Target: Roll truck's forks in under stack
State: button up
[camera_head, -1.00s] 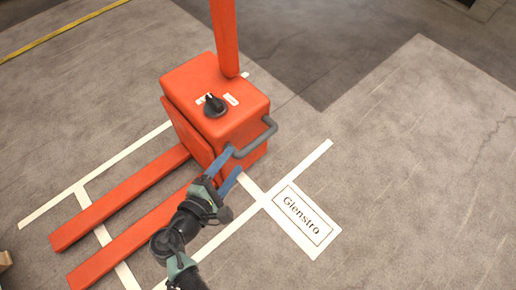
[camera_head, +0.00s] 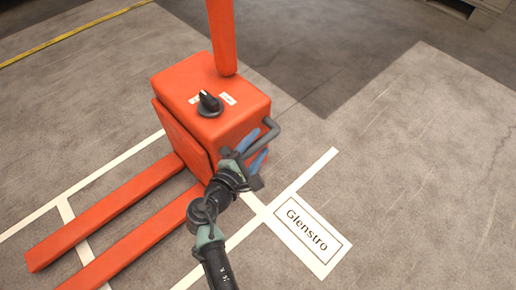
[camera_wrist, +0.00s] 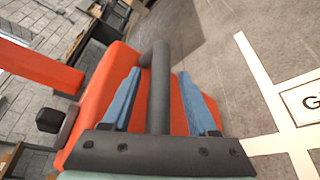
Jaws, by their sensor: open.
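The orange pallet truck (camera_head: 215,115) stands on the floor with its two forks (camera_head: 110,210) pointing to the lower left. Its top carries a black knob (camera_head: 209,104), and an orange post (camera_head: 222,35) rises from it. A grey bar handle (camera_head: 268,135) sticks out of its side. My gripper (camera_head: 264,141) is at this handle. In the wrist view the handle (camera_wrist: 160,85) runs between the two blue fingers (camera_wrist: 163,90), which stand apart on either side of it. The stack is not clearly in view.
White floor lines (camera_head: 62,205) frame the forks. A white floor sign reading "Glenstro" (camera_head: 310,234) lies to the right of the truck. A yellow line (camera_head: 75,33) crosses the upper left. A pallet-like object (camera_head: 490,12) shows at the top right. The floor at right is clear.

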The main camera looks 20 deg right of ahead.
jog(key=shift+w+d, duration=0.25)
grip_shut()
dwell(1.4)
